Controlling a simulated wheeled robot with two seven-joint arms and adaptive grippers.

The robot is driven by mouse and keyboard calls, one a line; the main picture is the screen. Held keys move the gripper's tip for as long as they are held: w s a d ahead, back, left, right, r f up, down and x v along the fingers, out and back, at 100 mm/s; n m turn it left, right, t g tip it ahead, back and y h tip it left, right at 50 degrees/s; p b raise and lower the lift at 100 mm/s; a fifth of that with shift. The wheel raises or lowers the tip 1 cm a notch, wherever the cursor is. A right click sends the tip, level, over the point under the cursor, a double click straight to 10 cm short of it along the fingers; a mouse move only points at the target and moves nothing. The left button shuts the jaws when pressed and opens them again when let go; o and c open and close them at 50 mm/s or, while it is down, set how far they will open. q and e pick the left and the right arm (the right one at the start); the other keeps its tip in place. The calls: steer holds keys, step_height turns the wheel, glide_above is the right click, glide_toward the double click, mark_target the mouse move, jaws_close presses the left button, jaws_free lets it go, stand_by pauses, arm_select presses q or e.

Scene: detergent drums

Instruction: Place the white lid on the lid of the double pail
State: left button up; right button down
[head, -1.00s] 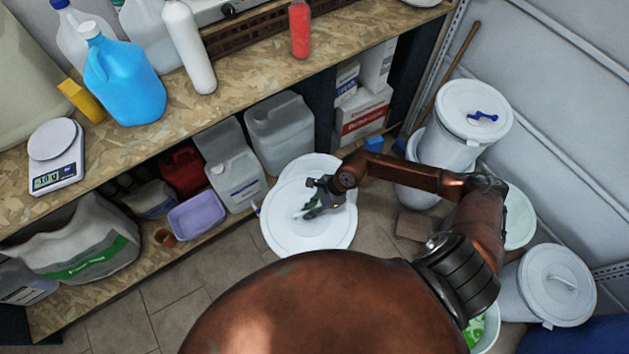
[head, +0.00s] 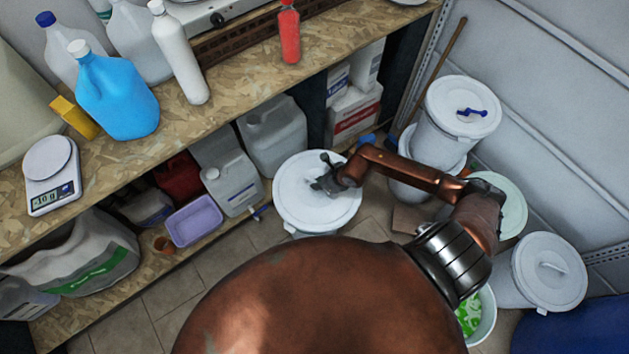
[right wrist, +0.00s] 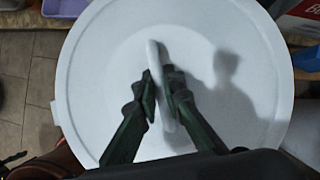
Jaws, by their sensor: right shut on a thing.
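The white lid (head: 300,205) is a round disc in the middle of the head view, and it fills much of the right wrist view (right wrist: 100,70). My right gripper (head: 325,180) is shut on its upright white handle (right wrist: 155,70). A pale edge shows just below the lid, apparently a pail under it; I cannot tell whether they touch. The double pail (head: 445,142) looks like two stacked white pails at the right, closed by a white lid (head: 445,105) with a blue handle (head: 472,113). My right arm crosses in front of its lower part. My left gripper is not in view.
A lidded white pail (head: 550,272) stands at the lower right. A pale green round top (head: 505,205) and an open pail with green contents (head: 480,318) are near my arm. The shelf (head: 225,100) holds jugs, bottles and a scale (head: 52,172).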

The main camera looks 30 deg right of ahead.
mark_target(318, 176)
steer(key=w+f, duration=0.2)
steer(key=w+d+f+b, duration=0.1)
steer(key=f, duration=0.1)
steer(key=w+d+f+b, duration=0.1)
steer(key=w+f, duration=0.1)
steer(key=shift+w+d+f, duration=0.25)
steer(key=shift+w, duration=0.05)
step_height(318, 176, down, 3)
steer(key=shift+f+b, duration=0.1)
steer(key=shift+b, duration=0.65)
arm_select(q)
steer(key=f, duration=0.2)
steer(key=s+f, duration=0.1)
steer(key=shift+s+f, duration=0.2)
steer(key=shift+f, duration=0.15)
arm_select(e)
steer(key=c, duration=2)
jaws_free()
steer(key=shift+c, duration=0.2)
steer(key=p+v, duration=0.3)
steer(key=v, duration=0.8)
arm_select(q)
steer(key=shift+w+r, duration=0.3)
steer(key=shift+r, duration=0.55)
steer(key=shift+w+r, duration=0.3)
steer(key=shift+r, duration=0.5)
arm_select(e)
steer(key=shift+s+r, duration=0.25)
steer(key=shift+r, duration=0.35)
